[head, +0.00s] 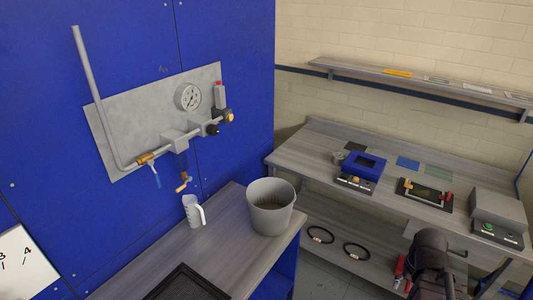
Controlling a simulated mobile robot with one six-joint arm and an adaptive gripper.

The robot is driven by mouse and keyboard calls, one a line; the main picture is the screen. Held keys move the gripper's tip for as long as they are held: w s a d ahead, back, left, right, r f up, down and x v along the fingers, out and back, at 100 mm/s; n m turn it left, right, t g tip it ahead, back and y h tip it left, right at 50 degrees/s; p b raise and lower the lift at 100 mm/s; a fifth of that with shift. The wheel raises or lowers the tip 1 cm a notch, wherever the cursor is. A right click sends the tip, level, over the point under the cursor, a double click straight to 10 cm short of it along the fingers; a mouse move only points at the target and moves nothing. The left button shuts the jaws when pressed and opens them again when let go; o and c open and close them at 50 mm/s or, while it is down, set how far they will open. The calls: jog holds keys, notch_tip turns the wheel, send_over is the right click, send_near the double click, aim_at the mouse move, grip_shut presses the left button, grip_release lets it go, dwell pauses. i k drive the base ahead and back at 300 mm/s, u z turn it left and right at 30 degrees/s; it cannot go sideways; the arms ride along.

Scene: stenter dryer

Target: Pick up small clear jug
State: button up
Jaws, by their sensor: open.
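The small clear jug (192,212) stands upright on the grey wood-look bench (221,239) in the head view, left of centre. It looks pale and translucent, with dark marks on its side and a handle on its right. It stands close to the blue wall panel, below a small outlet tap (183,186). Whether it holds anything is too small to tell. A dark part of my arm shows at the bottom right, well away from the jug. I cannot make out my gripper's fingers in this view.
A larger grey bucket (270,207) stands right of the jug, near the bench's right edge. A black tray (187,284) lies at the front. A gauge (187,97) and pipework project from the blue panel above. A second bench (395,200) with devices stands at the right.

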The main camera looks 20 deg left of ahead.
aim_at(192, 208)
jog(key=u, duration=1)
jog(key=k, duration=0.55)
jog(key=u, duration=0.6)
jog(key=i, duration=0.5)
jog(key=u, duration=0.05)
